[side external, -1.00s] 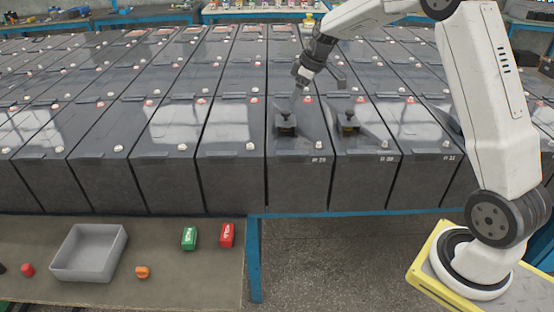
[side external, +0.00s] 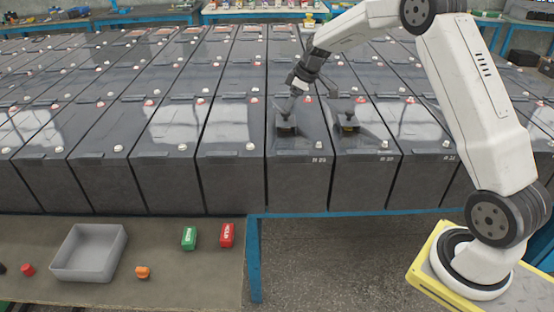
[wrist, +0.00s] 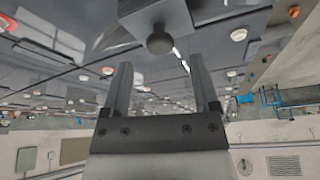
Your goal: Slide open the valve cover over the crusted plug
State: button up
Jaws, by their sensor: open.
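A dark grey valve cover (side external: 286,127) with a small upright knob sits on top of the front battery near the middle. A second similar cover (side external: 348,126) sits on the battery to its right, with a brownish patch showing at it. My gripper (side external: 288,108) is just above and behind the first cover, pointing down at it. In the wrist view its two fingers (wrist: 160,75) are apart with nothing between them. A round dark knob (wrist: 160,42) on a grey block lies just beyond the fingertips, between their lines. I cannot make out the crusted plug for certain.
Rows of dark batteries (side external: 231,180) with white and red plugs fill the bench.

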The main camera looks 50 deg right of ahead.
aim_at(286, 120)
jog(key=shift+x, duration=1.45)
grip_shut()
dwell(0.4)
